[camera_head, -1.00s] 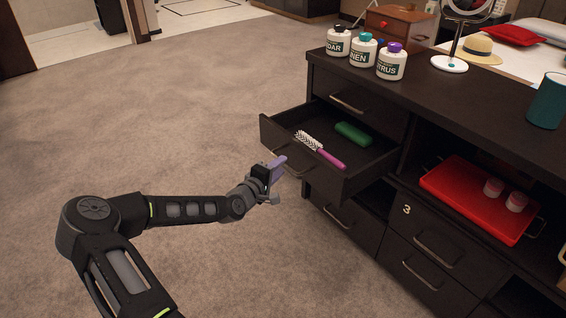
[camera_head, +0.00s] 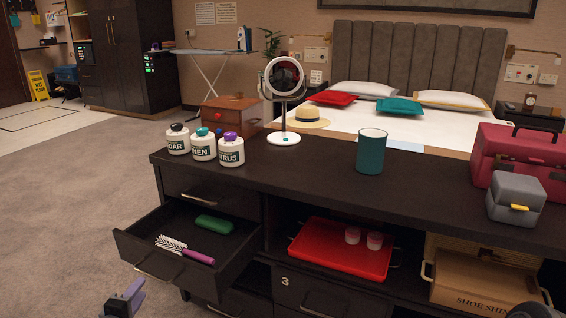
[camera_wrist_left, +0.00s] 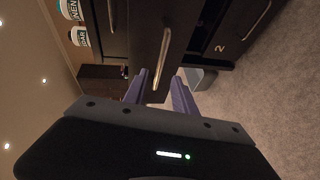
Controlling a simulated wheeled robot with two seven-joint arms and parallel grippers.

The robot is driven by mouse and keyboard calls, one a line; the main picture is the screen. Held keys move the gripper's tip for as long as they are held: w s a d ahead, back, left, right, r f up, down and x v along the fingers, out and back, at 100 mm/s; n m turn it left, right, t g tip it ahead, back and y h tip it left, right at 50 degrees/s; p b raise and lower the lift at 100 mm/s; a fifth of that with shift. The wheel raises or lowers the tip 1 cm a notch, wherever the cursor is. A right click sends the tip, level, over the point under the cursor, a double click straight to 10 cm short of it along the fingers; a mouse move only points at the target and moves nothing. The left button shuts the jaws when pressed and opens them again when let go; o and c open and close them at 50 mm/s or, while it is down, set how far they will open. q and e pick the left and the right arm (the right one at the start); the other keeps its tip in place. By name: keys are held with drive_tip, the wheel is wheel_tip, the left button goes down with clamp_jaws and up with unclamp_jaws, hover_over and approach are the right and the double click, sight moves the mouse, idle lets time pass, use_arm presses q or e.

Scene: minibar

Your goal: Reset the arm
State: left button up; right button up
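My left gripper (camera_head: 125,300) is at the bottom left of the head view, in front of the open drawer. In the left wrist view its two purple fingers (camera_wrist_left: 160,95) stand apart with nothing held between them. A drawer front with a metal handle (camera_wrist_left: 161,58) shows ahead of the fingers. The open drawer (camera_head: 134,248) holds a purple-handled hairbrush (camera_head: 190,252) and a green case (camera_head: 214,224). My right gripper is not visible.
The dark cabinet (camera_head: 320,188) carries several bottles, a mirror (camera_head: 284,138), a teal cup (camera_head: 370,152) and a grey box (camera_head: 516,200). A red tray (camera_head: 330,262) sits on its shelf. Carpet (camera_head: 60,190) at the left is clear.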

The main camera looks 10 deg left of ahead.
use_arm(q)
drive_tip(key=s+d+f+m+g+h, duration=0.35)
drive_tip(key=s+d+f, duration=0.25)
drive_tip(key=d+f, duration=0.5)
drive_tip(key=s+d+f+m+g+h, duration=0.25)
drive_tip(key=s+d+f+g, duration=0.25)
drive_tip(key=d+f, duration=0.65)
drive_tip(key=s+d+f+m+g, duration=0.3)
drive_tip(key=s+d+m+g, duration=0.45)
drive_tip(key=s+d, duration=0.85)
wheel_tip(320, 180, up, 28)
drive_tip(key=s+d+m+p, duration=0.2)
drive_tip(key=p, duration=2.5)
drive_tip(key=shift+d+m+t, duration=0.3)
drive_tip(key=shift+m+t, duration=0.05)
drive_tip(key=shift+t, duration=0.05)
